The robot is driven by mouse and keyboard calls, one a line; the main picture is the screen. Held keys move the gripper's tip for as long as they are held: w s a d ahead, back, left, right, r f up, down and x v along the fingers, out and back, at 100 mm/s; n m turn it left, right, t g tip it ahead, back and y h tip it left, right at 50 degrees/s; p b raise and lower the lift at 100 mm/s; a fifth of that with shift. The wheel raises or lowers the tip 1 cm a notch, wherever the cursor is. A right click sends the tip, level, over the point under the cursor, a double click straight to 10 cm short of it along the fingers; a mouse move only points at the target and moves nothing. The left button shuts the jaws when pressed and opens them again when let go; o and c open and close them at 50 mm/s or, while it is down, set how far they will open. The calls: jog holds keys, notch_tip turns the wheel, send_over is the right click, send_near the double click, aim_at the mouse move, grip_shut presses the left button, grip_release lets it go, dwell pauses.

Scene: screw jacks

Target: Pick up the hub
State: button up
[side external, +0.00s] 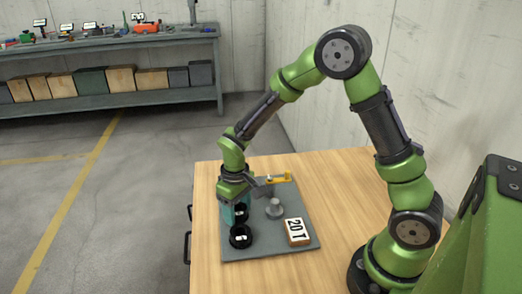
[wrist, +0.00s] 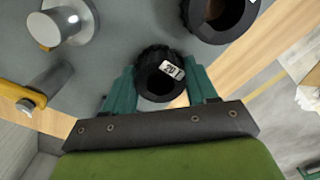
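A small black round part (wrist: 152,84) with a dark central hole and a white "20 T" label looks like the hub. In the wrist view it sits between the teal fingers of my gripper (wrist: 161,78), one on each side. The fingers are close to its sides, and I cannot tell whether they press on it. In the side external view my gripper (side external: 234,211) is low over the grey plate, and the small black part (side external: 242,213) shows beside its fingers, partly hidden by them. A larger black ring (side external: 240,236) stands in front, also in the wrist view (wrist: 217,14).
The grey plate (side external: 275,246) lies on a wooden table (side external: 335,185). It carries a grey metal stepped part (side external: 274,208), a yellow-handled piece (side external: 279,178) and a block marked "20 T" (side external: 297,232). The table is clear to the right. A workbench (side external: 110,44) stands far behind.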

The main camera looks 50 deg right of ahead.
jog(key=c, duration=0.5)
jog(key=shift+r, duration=0.5)
notch_tip(320, 180, up, 3)
jog(key=shift+w+f, duration=0.1)
jog(key=shift+f, duration=0.1)
jog(key=s, duration=0.5)
jog(key=s+d+r, duration=0.1)
jog(key=s, duration=0.9)
jog(key=shift+d+r, duration=0.15)
jog(key=shift+r, duration=0.05)
jog(key=shift+s+d, duration=0.15)
jog(key=shift+s, duration=0.15)
jog(key=w+d+r, duration=0.3)
jog(key=w+r, duration=0.1)
jog(key=w, duration=0.1)
jog(key=w+d+r, duration=0.1)
jog(key=w+d, duration=0.1)
jog(key=w, duration=0.1)
jog(key=shift+w+d+r, duration=0.25)
jog(key=shift+d+r, duration=0.05)
jog(key=shift+r, duration=0.1)
jog(key=shift+s+r, duration=0.1)
